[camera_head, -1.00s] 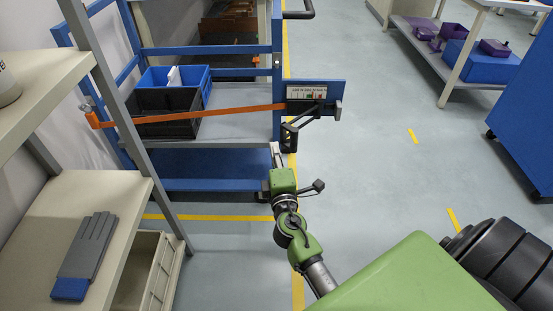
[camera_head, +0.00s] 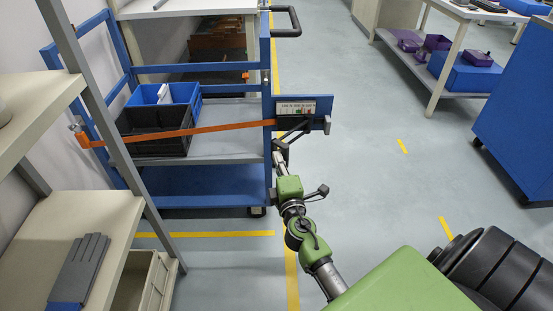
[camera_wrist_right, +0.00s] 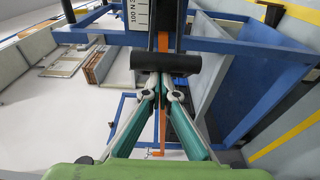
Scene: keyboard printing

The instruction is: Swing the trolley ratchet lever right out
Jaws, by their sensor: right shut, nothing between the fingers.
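The ratchet lever (camera_head: 294,131) is black and juts from the ratchet at the blue panel (camera_head: 324,103) on the trolley's right end. An orange strap (camera_head: 190,131) runs from the ratchet to the trolley's left side. In the right wrist view, the lever's black cross handle (camera_wrist_right: 166,62) lies just beyond the fingertips. My right gripper (camera_head: 278,156) is shut and empty, with its fingertips close to the handle; it also shows in the wrist view (camera_wrist_right: 164,84). I cannot tell whether they touch. My left gripper is out of view.
The blue trolley (camera_head: 190,187) carries a black crate (camera_head: 150,119) and a blue crate (camera_head: 183,93). A shelf unit (camera_head: 105,215) stands at the near left. Open floor (camera_head: 370,170) lies to the right, with a blue cabinet (camera_head: 515,130) beyond.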

